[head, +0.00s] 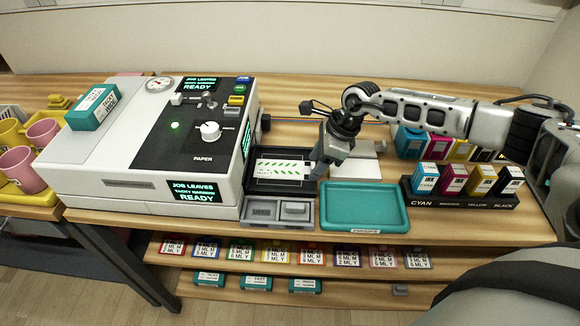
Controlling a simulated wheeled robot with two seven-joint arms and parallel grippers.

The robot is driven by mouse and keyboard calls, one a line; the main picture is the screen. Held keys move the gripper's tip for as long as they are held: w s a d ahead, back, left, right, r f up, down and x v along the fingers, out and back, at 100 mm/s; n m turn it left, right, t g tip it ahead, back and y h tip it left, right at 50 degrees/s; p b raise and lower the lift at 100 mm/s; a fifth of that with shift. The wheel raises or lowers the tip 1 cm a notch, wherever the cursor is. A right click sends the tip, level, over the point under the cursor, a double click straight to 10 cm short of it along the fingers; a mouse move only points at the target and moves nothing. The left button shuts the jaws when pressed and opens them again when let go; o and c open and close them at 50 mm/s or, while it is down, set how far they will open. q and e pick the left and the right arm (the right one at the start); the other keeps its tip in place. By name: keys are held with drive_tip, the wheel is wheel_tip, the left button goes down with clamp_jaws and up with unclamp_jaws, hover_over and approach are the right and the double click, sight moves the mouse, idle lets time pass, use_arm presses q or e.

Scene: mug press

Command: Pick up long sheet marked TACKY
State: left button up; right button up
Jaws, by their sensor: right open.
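A white sheet with green stripes (278,170) lies in a black tray (262,187) at the right side of the printer (150,150). Its small print is too fine to read surely. The printer's displays read "JOB LEAVES TACKY NARROW READY". My right gripper (313,170) is open and points down at the right end of the striped sheet; its fingertips are small here, and I cannot tell if they touch the sheet. My left gripper is not in view.
A teal tray (364,228) lies empty in front of my right gripper. White paper (355,168) lies behind it. A rack of ink boxes (465,203) stands right. A grey block holder (278,222) sits before the black tray. Pink mugs (18,170) stand far left.

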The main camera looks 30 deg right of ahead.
clamp_jaws()
